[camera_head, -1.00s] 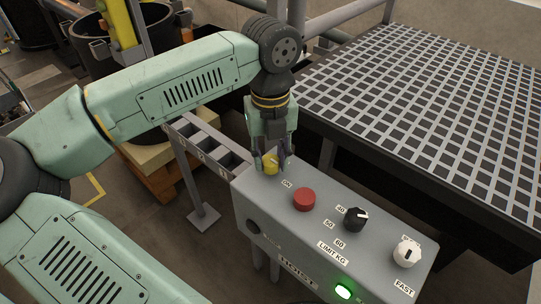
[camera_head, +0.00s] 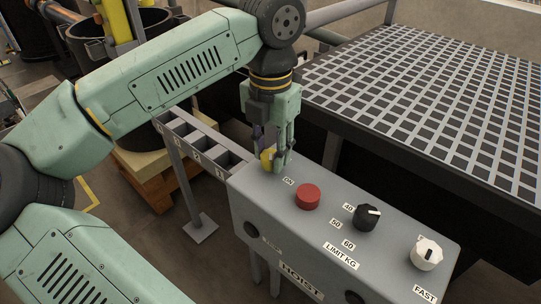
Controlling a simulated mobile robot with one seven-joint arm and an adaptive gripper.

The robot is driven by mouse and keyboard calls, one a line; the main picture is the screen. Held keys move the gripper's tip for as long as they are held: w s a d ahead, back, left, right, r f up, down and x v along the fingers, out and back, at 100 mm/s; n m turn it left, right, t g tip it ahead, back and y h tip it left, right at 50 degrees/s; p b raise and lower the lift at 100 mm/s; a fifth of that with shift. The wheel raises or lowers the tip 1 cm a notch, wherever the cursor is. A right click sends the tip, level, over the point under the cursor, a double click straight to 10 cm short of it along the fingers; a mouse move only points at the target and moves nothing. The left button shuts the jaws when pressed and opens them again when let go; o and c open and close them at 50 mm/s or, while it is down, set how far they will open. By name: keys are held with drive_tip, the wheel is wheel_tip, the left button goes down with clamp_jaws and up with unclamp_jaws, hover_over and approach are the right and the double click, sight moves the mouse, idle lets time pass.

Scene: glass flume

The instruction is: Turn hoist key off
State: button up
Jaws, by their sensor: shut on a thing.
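The lamp (camera_head: 353,298) on the front face, cut by the lower picture edge, looks dark.
A red button (camera_head: 308,196), a black limit knob (camera_head: 367,217) and a white speed knob (camera_head: 426,254) stand along the box top. A dark grating platform (camera_head: 430,100) lies behind. A slotted rack (camera_head: 205,142) adjoins at left.

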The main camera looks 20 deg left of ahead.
sight(271, 154)
drive_tip(key=m+b, duration=0.1)
drive_tip(key=m, duration=0.3)
drive_tip(key=shift+m, duration=0.3)
drive_tip(key=shift+m+b, duration=0.65)
drive_tip(key=shift+m, duration=1.15)
drive_tip(key=o, duration=1.1)
drive_tip(key=shift+o, duration=0.2)
drive_tip(key=shift+r, duration=0.15)
wheel_tip(271, 154, up, 7)
drive_tip(key=shift+r, duration=0.15)
